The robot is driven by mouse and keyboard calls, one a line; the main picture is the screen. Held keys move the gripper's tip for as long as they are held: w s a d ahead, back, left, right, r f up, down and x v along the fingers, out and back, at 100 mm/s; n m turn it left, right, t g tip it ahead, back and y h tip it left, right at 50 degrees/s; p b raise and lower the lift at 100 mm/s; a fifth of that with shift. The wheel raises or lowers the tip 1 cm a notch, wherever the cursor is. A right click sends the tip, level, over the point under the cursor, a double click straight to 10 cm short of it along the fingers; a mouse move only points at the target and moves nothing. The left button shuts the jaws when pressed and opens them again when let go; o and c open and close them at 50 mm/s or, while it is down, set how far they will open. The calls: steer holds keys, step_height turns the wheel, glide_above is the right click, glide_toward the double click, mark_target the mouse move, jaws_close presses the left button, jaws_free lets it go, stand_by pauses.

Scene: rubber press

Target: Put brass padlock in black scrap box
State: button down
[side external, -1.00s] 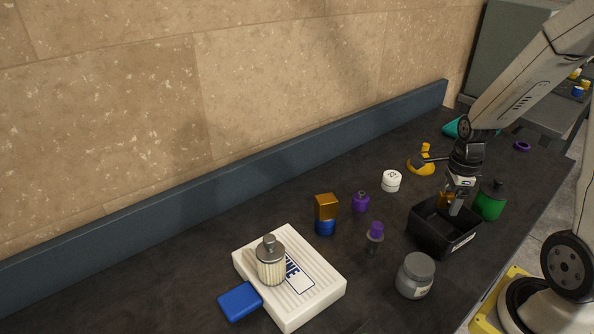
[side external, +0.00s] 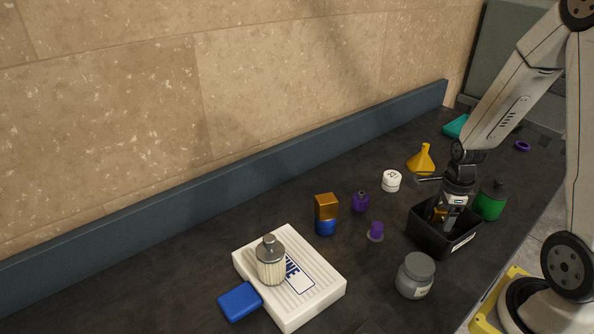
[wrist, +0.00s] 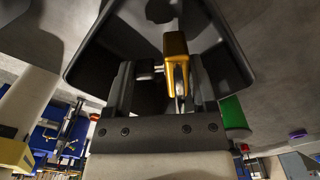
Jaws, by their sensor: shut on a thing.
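The brass padlock (wrist: 176,48) is between the fingers of my gripper (wrist: 166,75) in the wrist view, its gold body pointing away from the palm. In the side view my gripper (side external: 446,218) reaches down inside the black scrap box (side external: 428,238). A bit of the gold padlock (side external: 438,214) shows at the fingers, below or near the rim level. The gripper is shut on the padlock. The box walls also show around it in the wrist view (wrist: 90,50). I cannot tell whether the padlock touches the box floor.
A green canister (side external: 489,202) stands close to the box's right. A grey jar (side external: 415,276) is in front, and a small purple-topped item (side external: 376,231) is to the left. A yellow funnel (side external: 422,160) and white tub (side external: 391,180) stand behind. Dark bench lies bare between them.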

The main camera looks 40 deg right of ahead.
mark_target(443, 219)
steer(key=shift+f, duration=1.45)
steer(key=shift+f, duration=0.15)
jaws_free()
step_height(443, 219, up, 12)
stand_by(0.3)
stand_by(0.5)
